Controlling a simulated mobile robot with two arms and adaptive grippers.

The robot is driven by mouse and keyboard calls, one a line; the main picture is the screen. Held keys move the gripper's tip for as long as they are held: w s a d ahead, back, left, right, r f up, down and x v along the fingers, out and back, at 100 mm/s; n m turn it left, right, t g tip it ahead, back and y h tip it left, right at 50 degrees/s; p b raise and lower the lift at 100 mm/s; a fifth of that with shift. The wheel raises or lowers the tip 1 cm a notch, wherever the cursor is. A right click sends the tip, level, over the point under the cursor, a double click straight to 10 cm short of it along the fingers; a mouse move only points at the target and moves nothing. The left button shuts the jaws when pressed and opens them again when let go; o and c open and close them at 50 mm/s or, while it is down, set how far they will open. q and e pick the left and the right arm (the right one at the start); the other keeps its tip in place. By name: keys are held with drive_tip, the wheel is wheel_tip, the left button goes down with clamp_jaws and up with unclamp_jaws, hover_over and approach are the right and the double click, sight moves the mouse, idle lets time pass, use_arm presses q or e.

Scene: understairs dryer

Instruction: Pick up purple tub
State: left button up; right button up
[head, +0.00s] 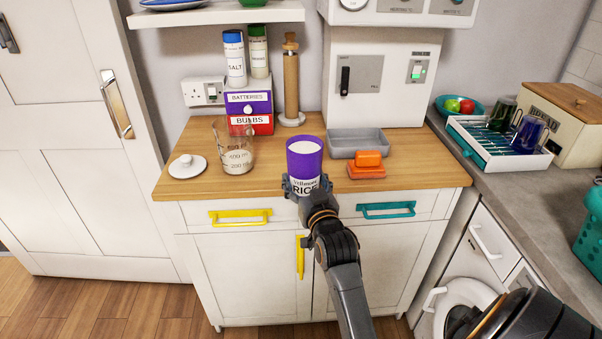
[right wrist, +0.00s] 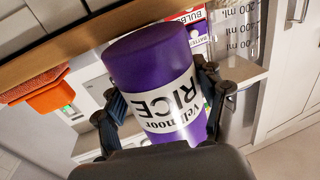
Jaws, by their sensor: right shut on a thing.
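The purple tub (head: 304,161) has a white label reading "RICE" and is open at the top, with white contents showing in the head view. It is upright at the front edge of the wooden counter; I cannot tell whether it touches the counter. My right gripper (head: 306,187) is shut around its lower part from the front. In the right wrist view the purple tub (right wrist: 150,58) sits between the two fingers of the gripper (right wrist: 160,108), with its label facing the camera. My left gripper is not in view.
A glass measuring jug (head: 236,148) and white lid (head: 187,166) stand left of the tub. Behind are a red box (head: 251,125) and a wooden mill (head: 291,82). A shelf (head: 215,14) overhangs the back.

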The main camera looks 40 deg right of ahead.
sight(308, 188)
drive_tip(key=shift+v, duration=1.8)
drive_tip(key=shift+s+r, duration=0.1)
drive_tip(key=shift+r, duration=0.05)
drive_tip(key=shift+s+a, duration=0.1)
drive_tip(key=shift+a, duration=0.05)
drive_tip(key=s+a+f+n+y, duration=0.1)
drive_tip(key=s+a+n+y, duration=0.1)
drive_tip(key=s+a, duration=0.5)
drive_tip(key=s+a+f+n+t+y, duration=0.1)
drive_tip(key=s+a+y, duration=0.3)
drive_tip(key=s+a, duration=0.4)
drive_tip(key=a+f+n, duration=0.1)
drive_tip(key=a, duration=0.1)
drive_tip(key=shift+s+a+f, duration=0.15)
drive_tip(key=shift+a+f, duration=0.05)
drive_tip(key=shift+a, duration=0.1)
